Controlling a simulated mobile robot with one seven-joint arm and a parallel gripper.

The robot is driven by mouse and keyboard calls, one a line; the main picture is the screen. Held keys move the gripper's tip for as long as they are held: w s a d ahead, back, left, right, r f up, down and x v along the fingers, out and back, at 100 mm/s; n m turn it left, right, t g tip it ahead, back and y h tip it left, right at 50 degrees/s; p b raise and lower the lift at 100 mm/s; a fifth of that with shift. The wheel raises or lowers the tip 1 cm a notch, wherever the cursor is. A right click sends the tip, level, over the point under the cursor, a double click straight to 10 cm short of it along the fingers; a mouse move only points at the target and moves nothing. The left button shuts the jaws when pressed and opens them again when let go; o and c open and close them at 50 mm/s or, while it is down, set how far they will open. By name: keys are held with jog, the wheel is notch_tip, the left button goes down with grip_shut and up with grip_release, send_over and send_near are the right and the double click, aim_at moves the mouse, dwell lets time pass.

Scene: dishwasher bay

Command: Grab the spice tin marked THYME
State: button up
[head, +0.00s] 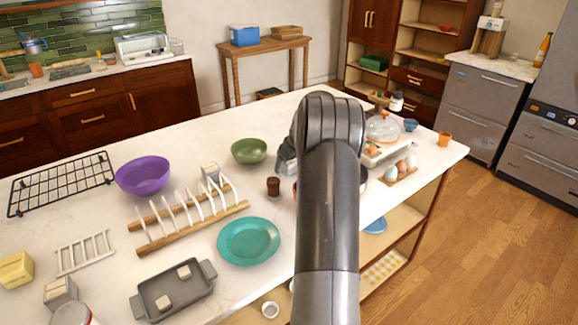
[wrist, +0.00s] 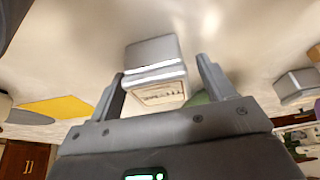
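A small grey tin (wrist: 153,52) with a pale label stands in the middle of the wrist view. Its lettering is too small and blurred to read, so I cannot tell whether it says THYME. My gripper (wrist: 160,70) is open, with one finger on either side of this tin in the picture and a gap showing to the right finger. I cannot tell whether the tin lies fully between the fingers. In the head view my arm hides most of the gripper. Similar small boxes stand by the rack (head: 210,171) and at the front left (head: 60,291); their labels are unreadable.
The counter holds a wooden rack (head: 154,241), a teal plate (head: 248,241), a green bowl (head: 249,151), a purple bowl (head: 143,175), a grey tray (head: 150,304) and a dark red cup (head: 273,186). Another grey box (wrist: 297,84) shows at the wrist view's right.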

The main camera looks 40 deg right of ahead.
jog(key=c, duration=1)
jog(key=shift+r, duration=0.1)
